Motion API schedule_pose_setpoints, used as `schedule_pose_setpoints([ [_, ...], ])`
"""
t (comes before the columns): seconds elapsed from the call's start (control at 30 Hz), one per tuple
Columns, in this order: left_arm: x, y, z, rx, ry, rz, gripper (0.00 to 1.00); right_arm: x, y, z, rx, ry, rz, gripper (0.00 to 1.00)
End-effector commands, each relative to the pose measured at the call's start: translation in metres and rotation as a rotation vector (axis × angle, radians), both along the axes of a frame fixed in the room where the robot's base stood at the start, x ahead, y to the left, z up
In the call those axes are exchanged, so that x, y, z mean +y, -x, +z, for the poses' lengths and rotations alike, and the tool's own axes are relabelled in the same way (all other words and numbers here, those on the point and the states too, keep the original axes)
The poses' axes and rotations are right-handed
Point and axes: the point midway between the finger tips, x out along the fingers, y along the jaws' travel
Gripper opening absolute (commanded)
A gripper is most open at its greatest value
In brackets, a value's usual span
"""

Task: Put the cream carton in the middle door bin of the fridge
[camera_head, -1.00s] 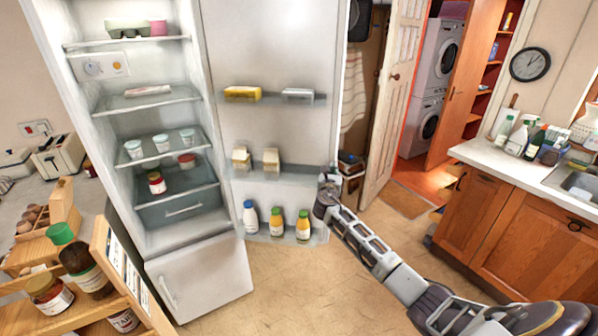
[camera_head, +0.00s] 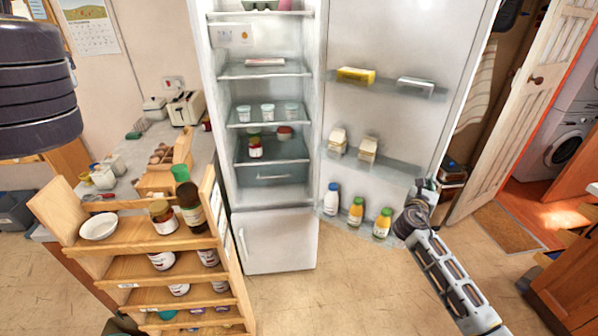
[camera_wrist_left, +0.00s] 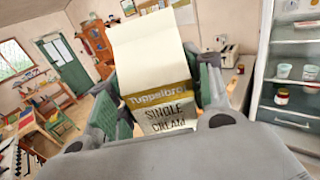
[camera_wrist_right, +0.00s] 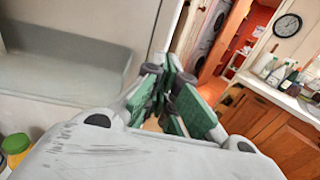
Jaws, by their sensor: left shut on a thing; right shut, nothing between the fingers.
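The cream carton (camera_wrist_left: 150,62), white with a gold band and the words "SINGLE CREAM", is held between the fingers of my left gripper (camera_wrist_left: 158,92) in the left wrist view. That gripper and the carton are outside the head view. The fridge door stands wide open. Its middle door bin (camera_head: 398,170) holds two cartons (camera_head: 338,140) (camera_head: 368,149) toward its left, with bare room at its right. My right gripper (camera_head: 427,188) is shut and empty by the door's free edge; it also shows in the right wrist view (camera_wrist_right: 170,88). Whether it touches the door is unclear.
The upper door bin (camera_head: 385,84) holds a yellow box and a pale one. The bottom bin holds three bottles (camera_head: 356,211). A wooden rack (camera_head: 150,240) with jars and a bowl stands front left of the fridge. Floor before the fridge is clear.

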Motion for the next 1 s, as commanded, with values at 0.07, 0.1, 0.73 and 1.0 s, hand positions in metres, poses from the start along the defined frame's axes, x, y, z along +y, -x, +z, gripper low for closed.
schedule_pose_setpoints([
  [0.07,0.000,0.000,0.001,-0.001,0.000,0.000,0.16,0.006,0.008,-0.001,0.001,0.000,0.001,0.00],
  [0.1,0.000,0.000,0.001,-0.001,0.000,0.000,0.16,0.009,0.011,-0.001,0.001,0.000,0.002,0.00],
  [0.73,0.000,0.000,0.001,-0.001,0.000,0.000,0.16,0.033,0.041,-0.001,0.002,-0.001,0.001,0.00],
  [1.0,0.000,0.000,0.001,-0.001,0.000,-0.001,0.16,0.033,0.041,-0.002,0.002,-0.003,0.001,0.00],
])
